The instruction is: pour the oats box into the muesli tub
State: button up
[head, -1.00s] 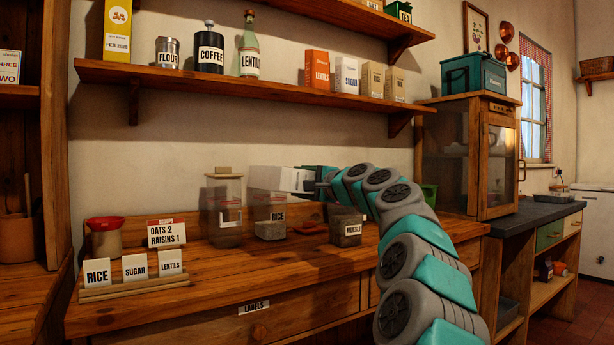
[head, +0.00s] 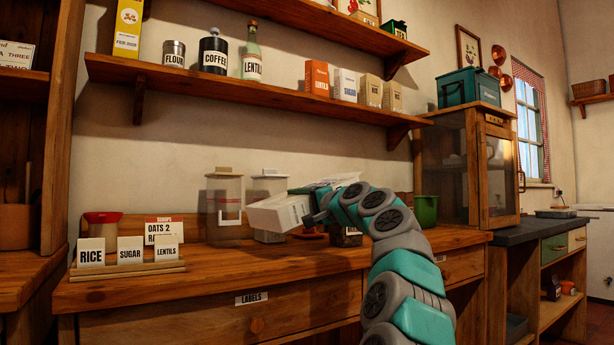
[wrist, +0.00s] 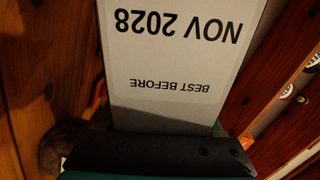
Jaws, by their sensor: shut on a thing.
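My gripper (head: 312,217) is shut on a pale white carton (head: 278,213), held tilted above the worktop in the head view. Its name is not readable there. In the wrist view the carton (wrist: 170,65) shows "BEST BEFORE NOV 2028" upside down, with my gripper (wrist: 150,150) across its lower end. The muesli tub (head: 345,238) stands on the worktop, mostly hidden behind my gripper and arm; only a dark part of it shows. I cannot tell whether the carton is over its mouth, or whether anything is coming out.
Two clear tubs, one nearer (head: 225,205) and one partly behind the carton (head: 270,187), stand at the back of the worktop (head: 220,270). A green pot (head: 425,210) stands right.

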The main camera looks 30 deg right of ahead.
jog(key=shift+w+d+f+n+b, duration=0.15)
jog(key=shift+f+n+b, duration=0.15)
jog(key=shift+n+b, duration=0.3)
jog(key=shift+d+r+n, duration=0.1)
jog(key=shift+d+n, duration=0.05)
jog(key=shift+n, duration=0.65)
jog(key=shift+d+n, duration=0.1)
jog(key=shift+n, duration=0.3)
jog(key=shift+d+n, duration=0.3)
jog(key=shift+n, duration=0.9)
jog(key=d+n+p, duration=0.1)
jog(key=p, duration=0.1)
jog(key=d+r+n+p, duration=0.1)
jog(key=n, duration=0.1)
jog(key=shift+w+d+r+p, duration=0.15)
jog(key=shift+r+p, duration=0.05)
jog(key=shift+p, duration=0.15)
jog(key=shift+d+r+n+p, duration=0.1)
jog(key=shift+d+n+p, duration=0.5)
jog(key=shift+n, duration=0.6)
jog(key=shift+a, duration=0.1)
